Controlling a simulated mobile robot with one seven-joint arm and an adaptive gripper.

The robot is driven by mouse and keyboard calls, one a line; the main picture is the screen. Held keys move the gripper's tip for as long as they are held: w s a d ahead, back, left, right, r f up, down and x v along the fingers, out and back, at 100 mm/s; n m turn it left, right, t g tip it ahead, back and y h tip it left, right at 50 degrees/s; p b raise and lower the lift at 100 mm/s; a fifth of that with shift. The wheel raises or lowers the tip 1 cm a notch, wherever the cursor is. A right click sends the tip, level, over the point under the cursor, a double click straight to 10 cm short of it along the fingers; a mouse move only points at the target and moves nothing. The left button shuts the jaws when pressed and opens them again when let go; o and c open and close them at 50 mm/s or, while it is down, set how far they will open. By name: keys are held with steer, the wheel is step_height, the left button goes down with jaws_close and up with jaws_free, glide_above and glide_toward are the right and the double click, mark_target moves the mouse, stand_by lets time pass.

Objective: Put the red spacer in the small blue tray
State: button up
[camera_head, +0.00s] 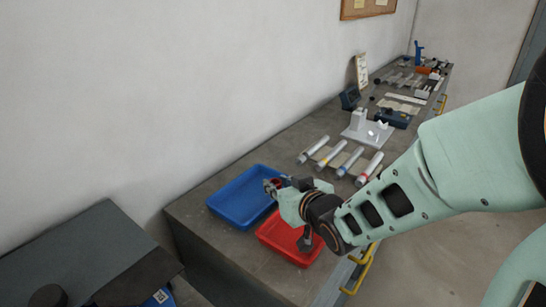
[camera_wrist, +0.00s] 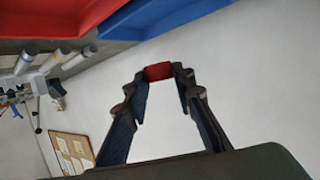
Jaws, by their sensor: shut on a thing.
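The small blue tray (camera_head: 222,212) lies at the near left end of the bench, and its edge shows at the top of the wrist view (camera_wrist: 170,18). My gripper (camera_head: 272,185) is at the right part of the blue tray in the head view, apparently above it. In the wrist view my gripper (camera_wrist: 160,74) is shut on the red spacer (camera_wrist: 158,71), held between the fingertips. In the head view only a small bit of red shows between the fingers. The exact height over the tray is hard to tell.
A red tray (camera_head: 275,243) stands right beside the blue one, partly hidden by my arm. Several tubes with coloured bands (camera_head: 333,155) lie farther along the bench. A white fixture (camera_head: 366,128) stands behind them. A wall runs along the bench's left side.

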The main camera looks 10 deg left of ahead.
steer(key=w+a+f+b, duration=0.2)
steer(key=w+a+f, duration=0.2)
steer(key=a, duration=0.2)
glide_above(248, 207)
steer(key=f, duration=0.4)
steer(key=shift+s+d, duration=0.15)
steer(key=shift+d, duration=0.05)
steer(key=shift+a+f, duration=0.2)
steer(key=shift+f, duration=1.75)
steer(key=shift+f+b, duration=0.25)
steer(key=shift+b, duration=0.25)
steer(key=o, duration=0.9)
steer(key=shift+r, duration=0.15)
